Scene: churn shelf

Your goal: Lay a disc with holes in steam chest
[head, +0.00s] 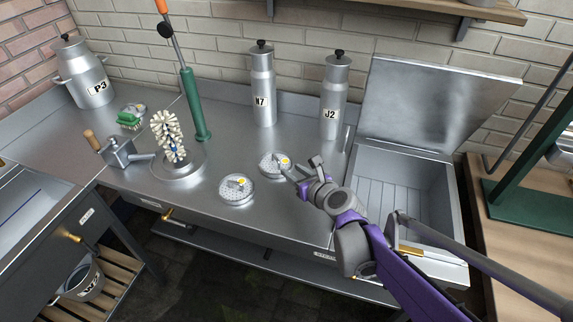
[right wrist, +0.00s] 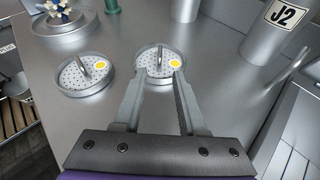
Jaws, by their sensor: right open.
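Two round metal discs with holes lie on the steel counter. Each has a raised handle and a yellow spot. The right disc (head: 268,166) is at my right gripper (head: 302,168); the left disc (head: 236,190) lies nearer the front edge. In the right wrist view the open fingers (right wrist: 160,76) reach to the near rim of the right disc (right wrist: 152,57), with nothing gripped. The left disc (right wrist: 80,78) is beside it. The steam chest (head: 452,190) is an open steel box to the right, lid (head: 430,100) raised, with a slatted floor. My left gripper is not in view.
Metal canisters N7 (head: 263,88) and J2 (head: 334,100) stand behind the discs. Canister P3 (head: 86,75) is at the far left.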

